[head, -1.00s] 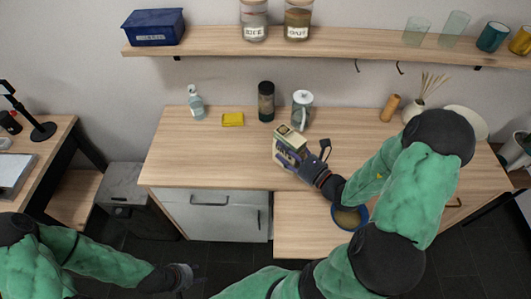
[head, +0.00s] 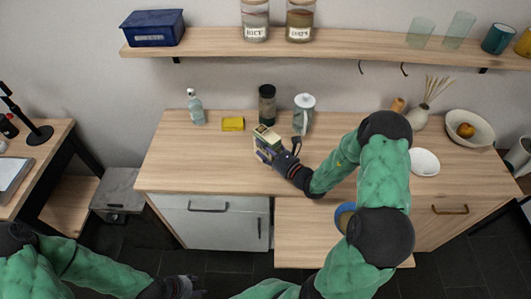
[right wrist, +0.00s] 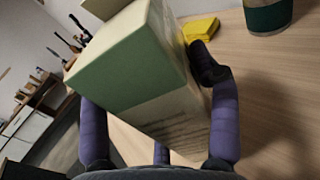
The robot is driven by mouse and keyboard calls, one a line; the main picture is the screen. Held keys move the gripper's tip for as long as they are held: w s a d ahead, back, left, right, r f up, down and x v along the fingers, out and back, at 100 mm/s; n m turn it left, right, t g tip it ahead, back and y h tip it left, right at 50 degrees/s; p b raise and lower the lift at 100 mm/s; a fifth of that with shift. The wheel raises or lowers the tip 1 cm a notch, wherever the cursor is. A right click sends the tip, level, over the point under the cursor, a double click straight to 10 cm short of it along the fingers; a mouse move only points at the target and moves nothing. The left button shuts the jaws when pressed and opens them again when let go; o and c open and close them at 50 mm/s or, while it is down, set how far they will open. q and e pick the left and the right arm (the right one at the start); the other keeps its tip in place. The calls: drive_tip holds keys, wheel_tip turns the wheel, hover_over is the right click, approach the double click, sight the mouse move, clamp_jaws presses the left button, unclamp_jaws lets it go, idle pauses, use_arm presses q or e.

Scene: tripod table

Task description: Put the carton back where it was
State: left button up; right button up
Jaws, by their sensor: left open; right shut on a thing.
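The carton (head: 266,141) is in the grasp of my right gripper (head: 277,157), over the wooden counter in front of the dark jar. In the right wrist view the carton (right wrist: 145,75) shows a pale green face and a printed cream face, and it looks tilted. The fingers of my right gripper (right wrist: 160,110) are shut on its sides. Whether its base touches the counter is hidden. My left gripper (head: 185,288) is low at the picture's bottom, in front of the counter and away from the carton; it is open and holds nothing visible.
A yellow sponge (head: 233,124), a clear bottle (head: 196,108), a dark jar (head: 267,104) and a glass pitcher (head: 303,114) stand behind the carton. A blue bowl (head: 343,216) is partly hidden by my right arm. The counter's left part (head: 195,160) is clear.

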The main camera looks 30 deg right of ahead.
sight(265, 152)
drive_tip(key=shift+f+b, duration=0.35)
drive_tip(key=shift+f, duration=0.95)
drive_tip(key=shift+f, duration=0.15)
drive_tip(key=o, duration=1.4)
drive_tip(key=shift+o, duration=0.2)
drive_tip(key=p+v, duration=0.1)
drive_tip(key=v, duration=1.1)
drive_tip(key=shift+p, duration=0.3)
